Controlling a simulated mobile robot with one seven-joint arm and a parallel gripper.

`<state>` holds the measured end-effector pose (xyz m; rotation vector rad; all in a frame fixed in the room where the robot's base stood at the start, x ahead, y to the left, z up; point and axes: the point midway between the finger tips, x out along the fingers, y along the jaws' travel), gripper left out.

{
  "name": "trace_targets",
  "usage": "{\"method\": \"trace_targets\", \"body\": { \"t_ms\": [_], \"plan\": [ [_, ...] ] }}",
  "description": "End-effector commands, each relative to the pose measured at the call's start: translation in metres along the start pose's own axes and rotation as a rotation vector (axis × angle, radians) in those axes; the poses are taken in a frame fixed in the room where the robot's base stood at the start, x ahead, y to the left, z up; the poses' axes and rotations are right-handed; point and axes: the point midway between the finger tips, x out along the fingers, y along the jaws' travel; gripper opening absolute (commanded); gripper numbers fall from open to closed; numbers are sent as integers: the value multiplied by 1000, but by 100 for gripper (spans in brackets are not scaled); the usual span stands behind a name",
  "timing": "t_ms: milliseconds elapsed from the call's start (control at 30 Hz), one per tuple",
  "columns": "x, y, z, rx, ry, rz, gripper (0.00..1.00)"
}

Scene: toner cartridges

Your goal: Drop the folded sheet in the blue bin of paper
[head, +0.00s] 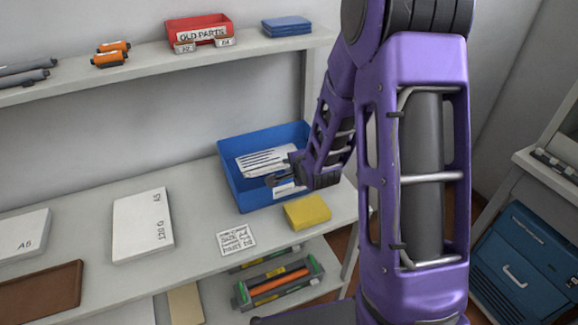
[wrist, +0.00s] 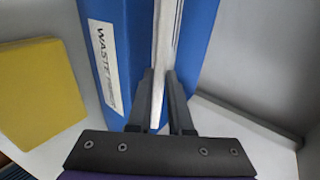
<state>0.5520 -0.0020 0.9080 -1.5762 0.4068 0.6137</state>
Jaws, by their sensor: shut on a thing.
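The blue bin (head: 232,184) stands at the right end of the shelf, open at the top. The folded sheet (head: 262,161), white with dark printed lines, shows within the bin's outline in the head view. In the wrist view the sheet (wrist: 163,40) is a thin white strip seen edge-on, over the blue bin (wrist: 202,40). My gripper (head: 274,180) is at the bin's front side. In the wrist view my gripper (wrist: 160,82) is shut on the sheet. The bin's white label (wrist: 104,55) is partly readable as "WASTE". The bin's floor is hidden.
A yellow block (head: 307,211) lies just in front of the bin. A printed note (head: 236,239) and a white A5 pack (head: 142,225) lie to the left. An upper shelf holds a red "OLD PARTS" box (head: 198,29). A toner cartridge (head: 278,285) sits below.

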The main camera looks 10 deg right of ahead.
Motion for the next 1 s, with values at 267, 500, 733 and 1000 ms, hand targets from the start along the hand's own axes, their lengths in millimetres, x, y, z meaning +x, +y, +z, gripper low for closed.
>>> {"method": "trace_targets", "body": {
  "t_ms": [267,500,733,1000],
  "plan": [
    [5,7,0,0,0,0,0],
    [7,10,1,-1,-1,1,0],
    [7,11,0,0,-1,3,31],
    [1,4,0,1,0,5,31]
  ]
}}
